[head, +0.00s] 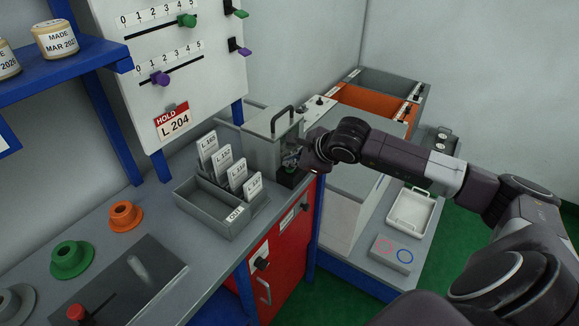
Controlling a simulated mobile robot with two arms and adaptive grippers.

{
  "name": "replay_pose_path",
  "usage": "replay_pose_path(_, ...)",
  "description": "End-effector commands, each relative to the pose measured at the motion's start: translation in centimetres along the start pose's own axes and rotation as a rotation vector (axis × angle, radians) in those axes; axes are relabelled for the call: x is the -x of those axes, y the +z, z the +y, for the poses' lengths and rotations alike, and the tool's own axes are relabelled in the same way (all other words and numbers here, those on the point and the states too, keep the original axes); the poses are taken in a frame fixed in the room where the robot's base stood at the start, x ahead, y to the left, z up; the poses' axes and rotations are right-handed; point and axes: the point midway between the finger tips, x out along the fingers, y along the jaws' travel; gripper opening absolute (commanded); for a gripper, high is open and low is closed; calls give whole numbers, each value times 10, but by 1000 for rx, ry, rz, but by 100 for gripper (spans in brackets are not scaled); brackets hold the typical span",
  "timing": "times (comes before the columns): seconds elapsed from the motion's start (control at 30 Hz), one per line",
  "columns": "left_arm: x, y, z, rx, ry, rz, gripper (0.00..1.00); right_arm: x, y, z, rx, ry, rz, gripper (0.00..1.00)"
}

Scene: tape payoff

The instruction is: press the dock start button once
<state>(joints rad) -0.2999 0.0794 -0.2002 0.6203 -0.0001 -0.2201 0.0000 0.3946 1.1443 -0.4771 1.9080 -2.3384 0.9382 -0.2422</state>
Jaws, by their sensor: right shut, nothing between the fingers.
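A small black box with a green top (289,171), which looks like the start button, sits on the bench's right edge, in front of a grey housing (262,150) with a black handle. My right gripper (292,161) comes in from the right and is shut and empty. Its fingertips are just above or at the green part and partly cover it. I cannot tell whether they touch it. My left gripper is not in view.
A grey card tray (205,215) with several labelled cards stands left of the housing. A red cabinet (283,255) is below the bench edge. Orange (125,215) and green (72,258) spools sit at left. A white tray (410,212) lies on the right-hand bench.

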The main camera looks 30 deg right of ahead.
Motion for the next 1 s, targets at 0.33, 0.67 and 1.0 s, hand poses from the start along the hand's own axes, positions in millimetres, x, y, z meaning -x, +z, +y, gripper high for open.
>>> replay_pose_path(0.33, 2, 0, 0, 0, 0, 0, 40, 6, 4, -5, 0, 0, 3, 0)
replay_pose_path(0.67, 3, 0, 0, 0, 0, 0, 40, 11, 8, -8, 0, 1, 2, 0)
replay_pose_path(1.0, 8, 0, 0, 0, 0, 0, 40, 20, 14, -15, 1, -1, 1, 0)
